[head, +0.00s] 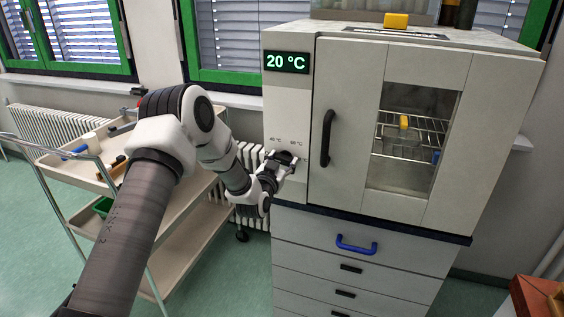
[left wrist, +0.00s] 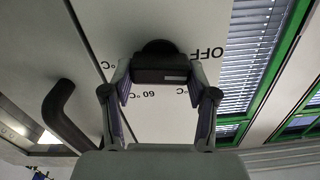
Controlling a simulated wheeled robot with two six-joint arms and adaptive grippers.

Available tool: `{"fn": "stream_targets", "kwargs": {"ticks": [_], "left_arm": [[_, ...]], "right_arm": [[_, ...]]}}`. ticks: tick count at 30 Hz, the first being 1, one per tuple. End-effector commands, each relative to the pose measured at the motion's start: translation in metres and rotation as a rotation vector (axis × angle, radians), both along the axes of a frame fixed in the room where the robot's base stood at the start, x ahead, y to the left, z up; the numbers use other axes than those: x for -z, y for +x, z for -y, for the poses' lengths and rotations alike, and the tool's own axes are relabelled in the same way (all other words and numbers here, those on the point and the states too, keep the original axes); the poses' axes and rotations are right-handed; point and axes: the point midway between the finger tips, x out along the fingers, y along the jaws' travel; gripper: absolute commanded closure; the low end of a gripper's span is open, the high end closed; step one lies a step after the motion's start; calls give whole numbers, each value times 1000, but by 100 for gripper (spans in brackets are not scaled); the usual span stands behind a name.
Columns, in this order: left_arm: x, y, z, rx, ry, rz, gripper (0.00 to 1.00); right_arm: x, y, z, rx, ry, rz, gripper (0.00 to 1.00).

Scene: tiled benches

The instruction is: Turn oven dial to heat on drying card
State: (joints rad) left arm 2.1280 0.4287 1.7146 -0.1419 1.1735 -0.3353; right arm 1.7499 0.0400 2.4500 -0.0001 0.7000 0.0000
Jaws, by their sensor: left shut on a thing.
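The drying oven (head: 342,130) is a white cabinet with a shut door, a window and a black door handle (head: 327,138). Its display (head: 287,62) reads 20 °C in green. The black dial (left wrist: 158,62) sits on the front panel, with OFF and 60 °C marks around it in the left wrist view. My left gripper (head: 284,163) is at the dial, and in the left wrist view its fingers (left wrist: 160,95) are shut on the dial from both sides. In the head view the gripper partly hides the dial. My right gripper is not in view.
Behind the oven window is a wire rack (head: 410,130) with a yellow-topped item (head: 404,122). Another yellow object (head: 396,20) lies on top of the oven. Drawers with a blue handle (head: 356,245) are below. A trolley (head: 150,215) stands at left, beside a radiator.

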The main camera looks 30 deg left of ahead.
Motion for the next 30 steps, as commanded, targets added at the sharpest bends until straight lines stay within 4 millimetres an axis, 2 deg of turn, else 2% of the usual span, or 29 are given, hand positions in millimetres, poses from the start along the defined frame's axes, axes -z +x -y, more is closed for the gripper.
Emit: {"fn": "stream_targets", "kwargs": {"ticks": [13, 30], "left_arm": [[2, 0, 2, 0, 387, -95, 77], [3, 1, 4, 0, 913, -222, 77]], "right_arm": [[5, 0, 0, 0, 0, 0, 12], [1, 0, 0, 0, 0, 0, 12]]}}
